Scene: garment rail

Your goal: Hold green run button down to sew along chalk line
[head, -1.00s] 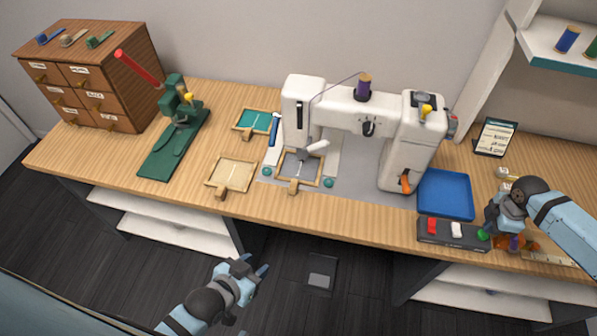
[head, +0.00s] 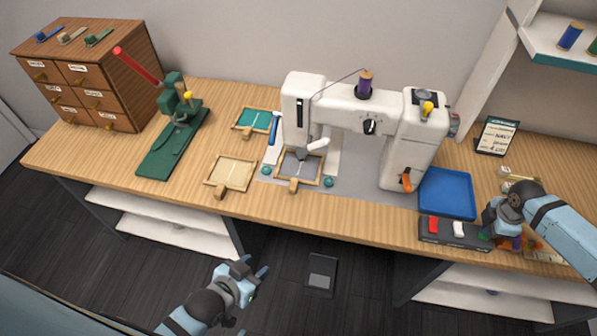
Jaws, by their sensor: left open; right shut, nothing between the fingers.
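The white sewing machine (head: 408,150) stands at the middle of the bench. A wooden hoop (head: 315,183) with grey cloth lies under its needle head, and a short pale line shows on the cloth. The black control box (head: 443,240) at the front edge carries a red button (head: 433,224), a white button (head: 458,229) and the green button (head: 484,236) at its right end. My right gripper (head: 489,230) is shut and empty, its tip at the green button and partly hiding it. I cannot tell if the button is pressed. My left gripper (head: 254,270) is open and empty, in front of the bench.
A blue tray (head: 447,193) lies behind the control box. Two more hoops, one with teal cloth (head: 255,120) and one with cream cloth (head: 232,173), lie left of the machine. A green press (head: 170,145) and a drawer cabinet (head: 90,75) stand further left. Small items crowd around my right gripper.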

